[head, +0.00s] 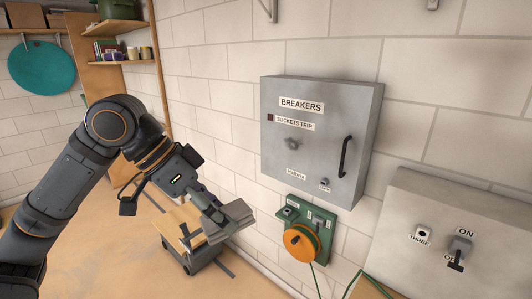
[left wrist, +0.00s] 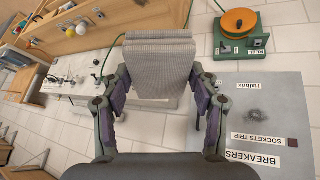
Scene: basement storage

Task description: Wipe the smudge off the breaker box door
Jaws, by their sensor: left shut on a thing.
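The grey breaker box (head: 335,105) hangs on the block wall with its door shut. A dark round smudge (head: 291,144) lies on the door below the SOCKETS TRIP label; it also shows in the left wrist view (left wrist: 255,116). My left gripper (head: 212,212) is shut on a folded grey cloth pad (head: 236,218). The left wrist view shows the pad (left wrist: 160,68) between the fingers (left wrist: 160,88). The pad is left of and below the smudge in the head view, apart from the door. My right gripper is in neither view.
A black handle (head: 345,156) juts from the door's right side. Below the box is a green panel (head: 318,220) with an orange reel (head: 300,243) and green cord. A grey switch box (head: 440,215) with a lever stands at the right. A low cart (head: 190,260) is beneath my left gripper.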

